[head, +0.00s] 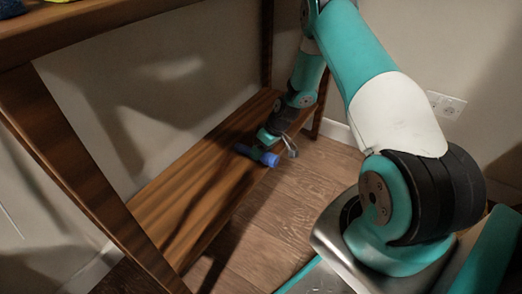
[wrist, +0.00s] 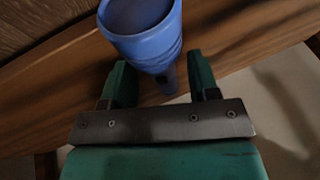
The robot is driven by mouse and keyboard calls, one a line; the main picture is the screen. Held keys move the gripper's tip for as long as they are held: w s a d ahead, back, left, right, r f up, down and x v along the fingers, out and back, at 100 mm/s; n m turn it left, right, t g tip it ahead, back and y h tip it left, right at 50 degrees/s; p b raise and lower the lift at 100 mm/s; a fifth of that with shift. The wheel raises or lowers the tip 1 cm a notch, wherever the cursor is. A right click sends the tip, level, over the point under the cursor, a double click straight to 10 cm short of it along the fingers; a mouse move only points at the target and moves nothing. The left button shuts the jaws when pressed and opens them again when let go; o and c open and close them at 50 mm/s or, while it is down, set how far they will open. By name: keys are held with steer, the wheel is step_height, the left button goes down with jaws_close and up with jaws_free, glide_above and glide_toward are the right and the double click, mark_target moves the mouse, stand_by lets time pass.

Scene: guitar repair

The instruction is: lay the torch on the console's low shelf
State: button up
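The blue torch (head: 257,155) is at the low shelf (head: 190,190) of the console, lying crosswise with one end at the shelf's front edge. I cannot tell whether it rests fully on the board. In the wrist view the torch (wrist: 148,38) shows its wide round end near the camera, and its narrow part runs down between my fingers. My gripper (head: 272,140) is right at the torch, above the shelf. In the wrist view its two green fingers (wrist: 161,82) stand apart, with gaps visible beside the torch's narrow part.
The console's upper top (head: 90,22) hangs above the shelf at the left, with slanted wooden legs (head: 85,165). A wall with a socket (head: 446,104) stands behind. Wooden floor (head: 310,190) lies open in front of the shelf. The shelf's near left part is clear.

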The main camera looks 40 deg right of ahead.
steer(key=shift+r, duration=0.25)
steer(key=p+v, duration=0.6)
steer(key=v, duration=0.6)
steer(key=shift+f, duration=0.1)
